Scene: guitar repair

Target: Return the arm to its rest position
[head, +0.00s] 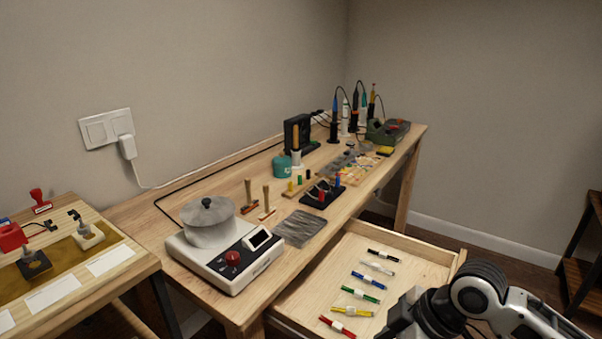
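My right arm comes in from the lower right corner, over the front right part of the open drawer (315,267). My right gripper (398,322) is at the bottom edge of the view, seen from behind and partly cut off, so its fingertips do not show clearly. I cannot tell whether it is open or shut. It is close to the yellow bundle (352,310) and to the right of the red bundle (337,327). My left arm and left gripper do not show.
The drawer holds several coloured bundles in a row. The workbench (165,207) carries a white machine with a red knob (232,258), a grey mat (300,228), a black tray (318,197) and upright tools at the far end. A side table (130,257) stands left; a dark shelf (580,270) stands right.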

